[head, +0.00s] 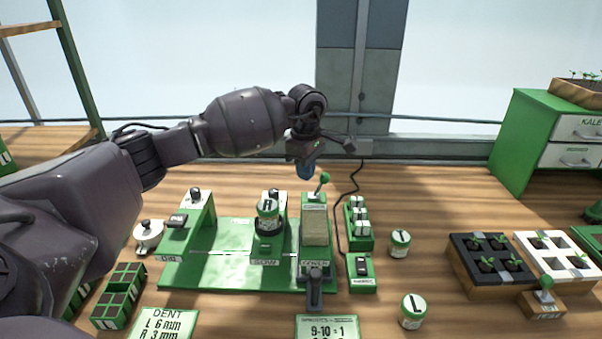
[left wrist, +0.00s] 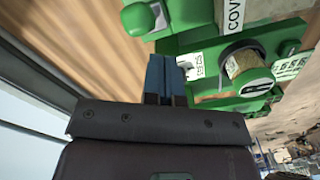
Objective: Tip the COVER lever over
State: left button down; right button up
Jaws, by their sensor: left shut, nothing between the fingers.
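The COVER station (head: 314,262) is the right-hand column of the green seeder, with a pale block on it. Its lever (head: 323,179) has a green ball knob on a short stem at the station's back end, leaning slightly right. My left gripper (head: 305,172) points down just left of the knob, its blue fingers shut and empty. In the left wrist view the blue fingers (left wrist: 165,78) are together, and a green knob (left wrist: 138,19) shows beyond them near the COVER label (left wrist: 233,14). I cannot tell whether the fingers touch the lever. My right gripper is out of view.
A jar marked R (head: 267,212) stands on the SOW station. Jars marked L (head: 411,311) and T (head: 399,243) stand right of the seeder. A green switch box (head: 361,271) with a cable is close by. Seedling trays (head: 470,280) stand at right.

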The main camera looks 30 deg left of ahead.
pick_arm(q)
jog(key=r, duration=0.1)
jog(key=r+p, duration=0.1)
jog(key=r, duration=0.1)
jog(key=a+r, duration=0.1)
jog(key=r, duration=0.1)
jog(key=shift+s+p, duration=0.25)
jog(key=shift+p, duration=0.15)
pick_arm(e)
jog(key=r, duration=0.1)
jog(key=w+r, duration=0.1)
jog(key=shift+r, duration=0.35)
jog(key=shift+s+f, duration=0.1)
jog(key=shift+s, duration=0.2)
